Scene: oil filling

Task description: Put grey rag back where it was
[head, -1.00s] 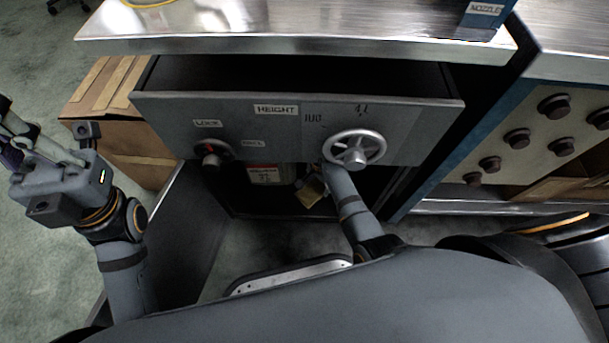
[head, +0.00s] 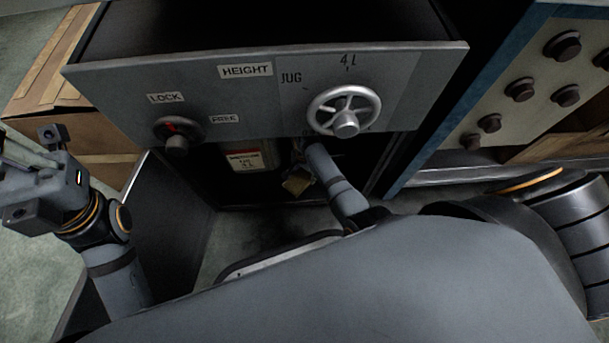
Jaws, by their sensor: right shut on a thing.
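My right arm reaches under the grey front panel, and its gripper (head: 299,152) is in the shadow below the handwheel, largely hidden. A small crumpled tan-grey piece (head: 297,184), which looks like the rag, hangs at this gripper; the gripper is shut on it. The rag's full shape is hidden by the dark and the arm. My left gripper (head: 22,165) is at the left edge, away from the panel, with its fingertips unclear.
The grey panel (head: 250,100) carries a handwheel (head: 345,111), a LOCK/FREE knob (head: 177,138) and labels. A labelled container (head: 246,158) stands in the dark space below. A cardboard box (head: 105,148) is at left, and a panel with several dark knobs (head: 520,89) at right.

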